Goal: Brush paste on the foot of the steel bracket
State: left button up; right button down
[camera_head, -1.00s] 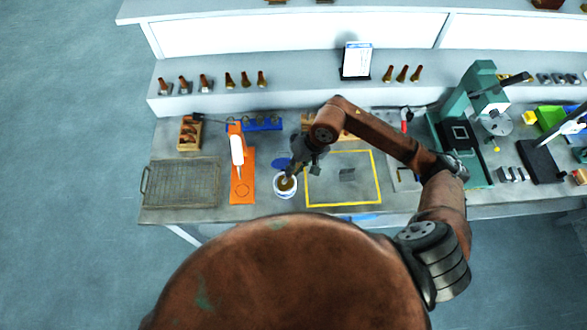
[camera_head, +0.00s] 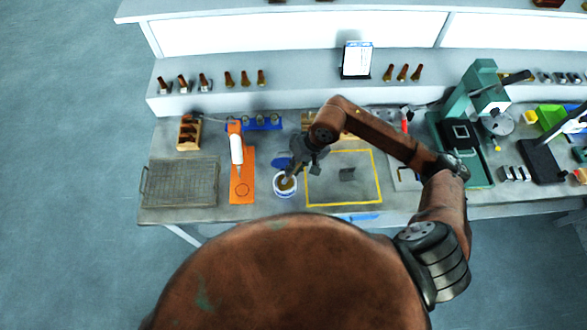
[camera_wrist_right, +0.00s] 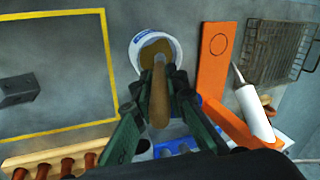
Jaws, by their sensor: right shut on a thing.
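The steel bracket (camera_head: 347,174) is a small dark grey piece inside a yellow outline on the bench. It also shows at the left of the wrist view (camera_wrist_right: 18,92). My right gripper (camera_wrist_right: 159,88) is shut on a brush with a wooden handle (camera_wrist_right: 159,105). The brush's far end is down in a white paste pot (camera_wrist_right: 137,50) with brown paste; its bristles are hidden. In the head view my right gripper (camera_head: 294,170) is just above the pot (camera_head: 285,191), left of the bracket. My left gripper is not in view.
A blue disc (camera_head: 281,161) lies behind the pot. An orange board (camera_head: 242,192) with a white tube (camera_head: 236,150) and a wire mesh tray (camera_head: 180,183) are to the left. A green press (camera_head: 480,95) stands at the right. The yellow-outlined area around the bracket is clear.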

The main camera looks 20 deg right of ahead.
jog(key=shift+s+f+b, duration=0.15)
jog(key=shift+f+b, duration=0.05)
jog(key=shift+b, duration=0.45)
dwell(2.1)
jog(key=shift+r+p, duration=0.45)
jog(key=shift+r, duration=3.2)
